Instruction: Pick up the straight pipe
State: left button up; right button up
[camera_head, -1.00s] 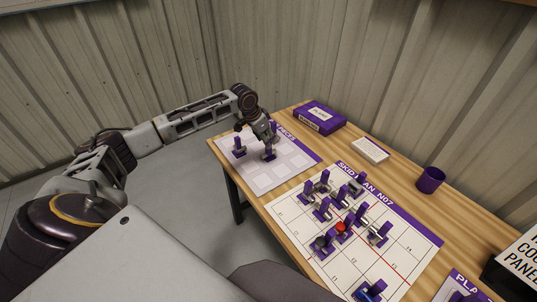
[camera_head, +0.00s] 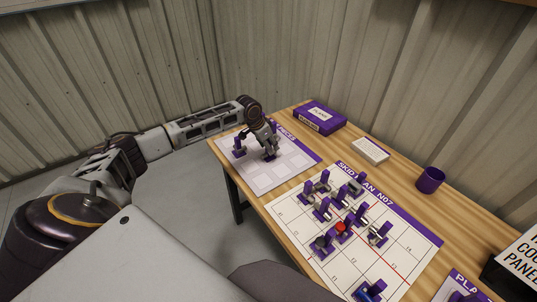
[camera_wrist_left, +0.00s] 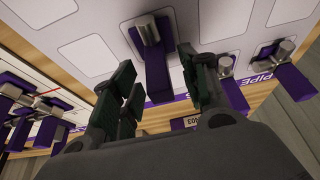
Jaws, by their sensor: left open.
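A sheet of pale squares (camera_head: 262,183), the pieces mat, lies on the left end of the table. My left gripper (camera_head: 268,150) is low over it, open, at a piece with a purple upright tab. In the left wrist view this piece, a short grey metal cylinder on a purple holder (camera_wrist_left: 157,75), shows between the open fingers (camera_wrist_left: 165,82). It appears to be the straight pipe, but I cannot tell if the fingers touch it. Another piece (camera_head: 239,148) stands to the left. Two pieces (camera_wrist_left: 287,72) show at right in the wrist view. My right gripper is out of view.
The skid plan sheet (camera_head: 400,245) carries several purple-tabbed pieces and a red-topped one (camera_head: 341,227). A purple box (camera_head: 320,118), a pale notepad (camera_head: 371,150) and a purple cup (camera_head: 430,180) stand along the back. A corrugated wall (camera_head: 350,60) rises behind the table.

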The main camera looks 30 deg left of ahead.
pick_arm(q)
grip_shut()
jog(key=shift+r, duration=0.1)
dwell(0.4)
jog(key=shift+r, duration=4.95)
